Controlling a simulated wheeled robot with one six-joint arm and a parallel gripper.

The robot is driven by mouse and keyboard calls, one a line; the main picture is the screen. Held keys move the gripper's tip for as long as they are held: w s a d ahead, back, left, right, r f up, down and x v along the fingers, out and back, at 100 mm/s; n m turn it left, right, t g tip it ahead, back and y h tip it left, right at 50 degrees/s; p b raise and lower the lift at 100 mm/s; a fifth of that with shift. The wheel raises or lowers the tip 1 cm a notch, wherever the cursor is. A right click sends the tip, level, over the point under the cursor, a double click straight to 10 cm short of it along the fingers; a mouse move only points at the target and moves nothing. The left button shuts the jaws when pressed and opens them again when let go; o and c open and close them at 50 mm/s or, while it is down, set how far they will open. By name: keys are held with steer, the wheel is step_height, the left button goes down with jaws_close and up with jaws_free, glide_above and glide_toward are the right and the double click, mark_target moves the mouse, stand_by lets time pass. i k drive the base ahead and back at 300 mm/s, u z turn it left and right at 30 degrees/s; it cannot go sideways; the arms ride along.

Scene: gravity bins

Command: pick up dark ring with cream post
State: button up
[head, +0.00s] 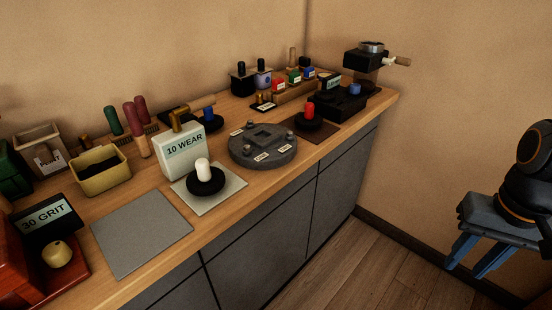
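The dark ring with the cream post (205,181) sits on a light grey square mat (230,195) near the counter's front edge. Its cream post stands upright from the dark round base. My gripper (480,262) is at the far right of the head view, out over the floor and well apart from the counter. Its two blue fingers point down and are spread, with nothing visible between them.
A white box marked "10 WEAR" (184,150) stands just behind the ring. A round grey fixture (262,152) is to its right. Similar dark rings have a red post (310,117) and a blue post (209,119). A bare grey mat (142,232) lies left.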

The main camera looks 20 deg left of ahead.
mark_target(206, 181)
steer(key=z, duration=0.25)
steer(key=i, duration=1.25)
steer(key=u, duration=3.35)
